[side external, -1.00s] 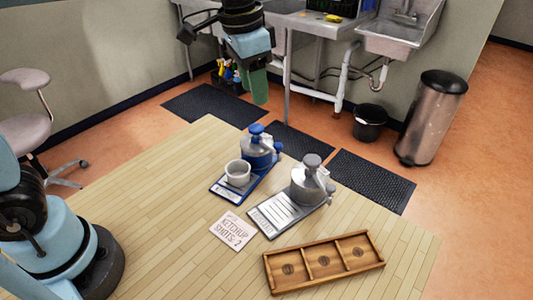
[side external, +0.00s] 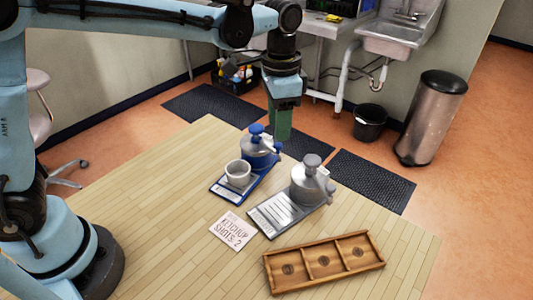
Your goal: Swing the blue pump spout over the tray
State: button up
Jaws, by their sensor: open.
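The blue pump (side external: 259,152) stands upright on its blue base (side external: 224,193) near the table's far edge. A white cup (side external: 238,173) stands on that base, in front of the pump. The direction of the blue spout is hard to make out. A wooden tray (side external: 266,264) with three compartments lies at the table's front right. My gripper (side external: 281,137) points down just behind and to the right of the blue pump, apart from it as far as I can tell. It is open and empty; the gap between its fingers is hard to see.
A grey pump (side external: 306,183) on a grey base (side external: 262,222) stands between the blue pump and the tray. A card reading "KETCHUP SHOTS: 2" (side external: 232,231) lies left of it. The table's left front (side external: 165,225) is clear.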

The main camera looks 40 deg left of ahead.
aim_at(278, 144)
jog(key=shift+f, duration=2.2)
grip_shut()
